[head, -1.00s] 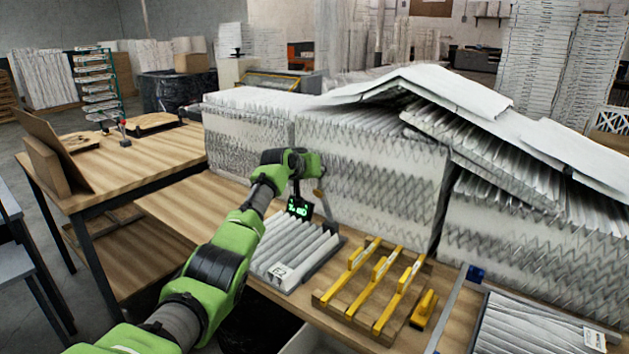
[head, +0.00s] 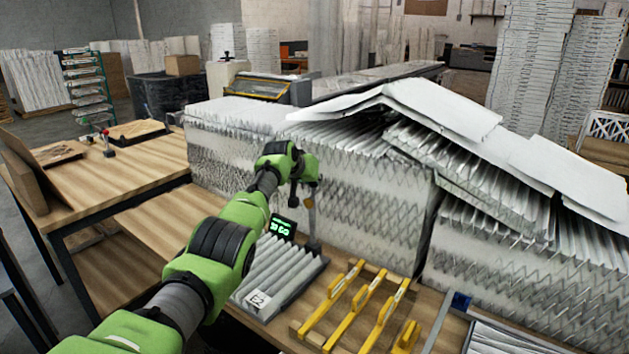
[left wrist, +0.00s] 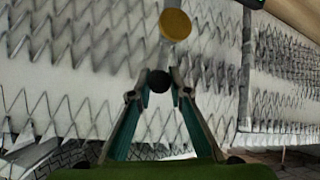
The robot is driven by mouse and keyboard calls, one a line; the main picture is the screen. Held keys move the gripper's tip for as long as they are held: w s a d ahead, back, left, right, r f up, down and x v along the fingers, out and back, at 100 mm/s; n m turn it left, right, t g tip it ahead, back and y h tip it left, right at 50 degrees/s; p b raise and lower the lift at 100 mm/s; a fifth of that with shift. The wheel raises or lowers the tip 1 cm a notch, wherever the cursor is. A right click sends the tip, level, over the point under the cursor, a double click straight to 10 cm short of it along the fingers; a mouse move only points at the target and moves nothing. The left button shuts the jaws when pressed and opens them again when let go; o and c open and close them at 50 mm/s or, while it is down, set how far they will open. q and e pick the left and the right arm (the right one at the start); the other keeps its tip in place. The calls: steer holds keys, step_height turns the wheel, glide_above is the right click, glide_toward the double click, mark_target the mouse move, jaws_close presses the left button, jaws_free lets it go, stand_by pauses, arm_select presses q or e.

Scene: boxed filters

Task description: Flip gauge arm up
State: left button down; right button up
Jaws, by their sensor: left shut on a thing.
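The gauge (head: 283,228) has a black box with a lit green digital display and stands at the back of a white pleated filter (head: 280,268) on the bench. A grey post with a tan tip (head: 309,202) rises beside it. My left gripper (head: 293,192) is above the display, by the tan tip. In the left wrist view, my left gripper (left wrist: 160,88) has its fingers closed around a small dark ball (left wrist: 159,81), the gauge arm's knob as far as I can tell. A yellow disc (left wrist: 175,25) is just above it. My right gripper is out of view.
Tall stacks of pleated filters (head: 350,205) stand close behind the gauge. A wooden rack with yellow bars (head: 360,300) is to its right, and a framed filter (head: 490,340) is further right. Bare bench (head: 155,220) lies to the left.

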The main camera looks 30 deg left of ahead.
arm_select(q)
steer(key=shift+d+f, duration=0.2)
steer(key=shift+f, duration=0.15)
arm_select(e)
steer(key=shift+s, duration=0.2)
arm_select(q)
steer(key=c, duration=1.9)
jaws_free()
steer(key=shift+s, duration=0.1)
steer(key=shift+r, duration=0.1)
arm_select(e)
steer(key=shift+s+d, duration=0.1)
arm_select(q)
steer(key=shift+r, duration=0.1)
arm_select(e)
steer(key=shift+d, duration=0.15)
arm_select(q)
steer(key=shift+a, duration=0.1)
steer(key=shift+s+r, duration=0.1)
steer(key=shift+r, duration=0.05)
steer(key=shift+s+r, duration=0.4)
steer(key=v, duration=1)
steer(key=shift+s+d, duration=0.1)
steer(key=shift+d, duration=0.15)
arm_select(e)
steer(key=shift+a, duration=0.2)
